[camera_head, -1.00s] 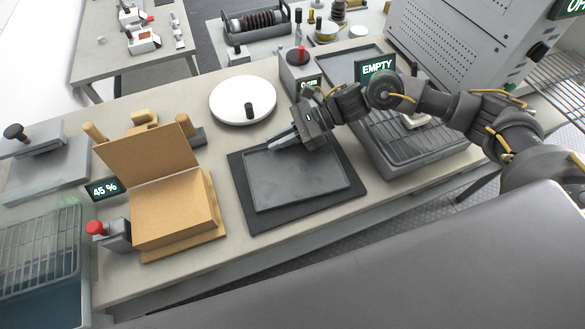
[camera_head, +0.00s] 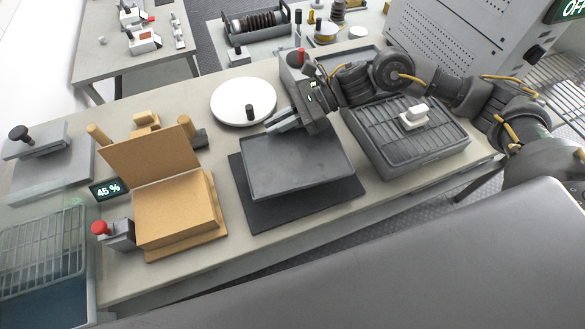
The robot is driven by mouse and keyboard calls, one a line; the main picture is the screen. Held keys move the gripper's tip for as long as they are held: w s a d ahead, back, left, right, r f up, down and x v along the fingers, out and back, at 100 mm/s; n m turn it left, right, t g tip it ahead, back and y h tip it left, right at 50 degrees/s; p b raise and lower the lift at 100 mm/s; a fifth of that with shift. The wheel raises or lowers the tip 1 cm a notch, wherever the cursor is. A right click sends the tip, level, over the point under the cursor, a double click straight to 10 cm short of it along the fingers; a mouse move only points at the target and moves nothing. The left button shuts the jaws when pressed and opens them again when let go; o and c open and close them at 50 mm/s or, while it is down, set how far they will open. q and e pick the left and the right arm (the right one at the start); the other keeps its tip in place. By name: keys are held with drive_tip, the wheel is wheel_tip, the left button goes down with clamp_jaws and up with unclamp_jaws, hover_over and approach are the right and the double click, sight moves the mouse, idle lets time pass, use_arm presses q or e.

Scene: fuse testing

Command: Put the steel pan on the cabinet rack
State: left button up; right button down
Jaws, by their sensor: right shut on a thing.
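The steel pan (camera_head: 297,168) is a flat dark grey rectangular tray. It looks raised a little above the black mat (camera_head: 335,203), tilted or lifted clear of it. My right gripper (camera_head: 272,124) is shut on the pan's far edge; its arm comes in from the right. A cabinet (camera_head: 455,40) with a vented grey side stands at the back right. A wire rack (camera_head: 566,92) shows at the right edge beside it, under a green-lit sign (camera_head: 574,10) that is cut off. My left gripper is not in view.
A white round plate (camera_head: 235,98) with a black knob lies left of my right gripper. A tan box (camera_head: 170,205) with a raised lid stands left of the mat. A ribbed grey tray (camera_head: 435,145) with a white block (camera_head: 413,117) is right of the pan.

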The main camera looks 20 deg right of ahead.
drive_tip(key=shift+a+r, duration=0.1)
drive_tip(key=shift+r, duration=0.2)
